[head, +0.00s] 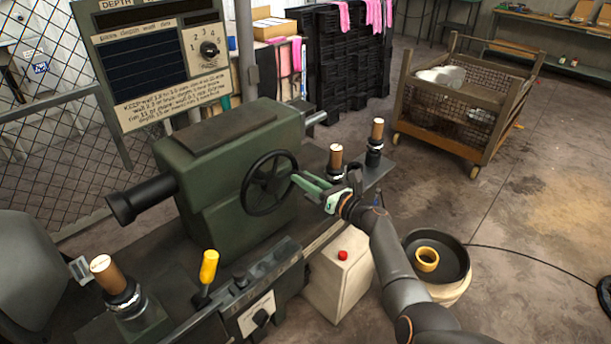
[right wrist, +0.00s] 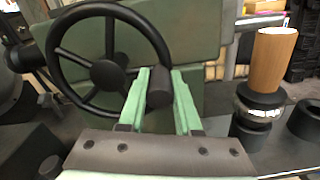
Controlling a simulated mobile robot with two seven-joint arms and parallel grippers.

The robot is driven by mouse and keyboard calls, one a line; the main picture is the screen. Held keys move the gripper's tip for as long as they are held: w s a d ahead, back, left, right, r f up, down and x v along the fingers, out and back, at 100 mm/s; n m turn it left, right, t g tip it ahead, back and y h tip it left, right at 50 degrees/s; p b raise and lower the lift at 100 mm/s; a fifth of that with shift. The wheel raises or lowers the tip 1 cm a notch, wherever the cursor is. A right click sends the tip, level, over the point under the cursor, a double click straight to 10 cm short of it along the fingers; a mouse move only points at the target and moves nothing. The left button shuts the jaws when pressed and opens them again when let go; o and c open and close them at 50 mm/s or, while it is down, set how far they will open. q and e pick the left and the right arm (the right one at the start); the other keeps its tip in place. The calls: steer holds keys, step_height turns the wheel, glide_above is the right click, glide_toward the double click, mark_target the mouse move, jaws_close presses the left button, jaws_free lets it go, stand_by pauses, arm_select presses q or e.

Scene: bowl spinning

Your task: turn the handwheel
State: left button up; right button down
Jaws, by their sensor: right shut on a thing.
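The handwheel (head: 269,183) is a black spoked wheel on the side of a dark green machine housing (head: 215,150). My right gripper (head: 303,181) reaches it from the right with pale green fingers. In the right wrist view the handwheel (right wrist: 105,72) fills the upper left, and a black knob (right wrist: 159,88) on its right rim sits between the two fingers of my right gripper (right wrist: 160,85). The gripper is shut on this knob. The knob is mostly hidden behind the fingers in the head view. My left gripper is not in view.
Wooden-topped posts (head: 377,131) stand on the bench right of the machine. A yellow-handled lever (head: 208,267) rises at the front. A pale box with a red button (head: 342,255) and a drum with a yellow ring (head: 427,259) stand near my right arm. A wheeled mesh cart (head: 455,110) stands farther back.

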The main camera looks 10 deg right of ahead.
steer(key=shift+f+m, duration=0.5)
steer(key=shift+m, duration=0.2)
steer(key=c, duration=0.6)
jaws_free()
steer(key=shift+s+d+r+p, duration=0.2)
steer(key=shift+s+p, duration=0.15)
steer(key=shift+p, duration=0.2)
steer(key=p+v, duration=0.5)
steer(key=v, duration=0.6)
steer(key=shift+s+d+f+p, duration=0.2)
steer(key=shift+s+f+p, duration=0.05)
steer(key=shift+s+p, duration=0.1)
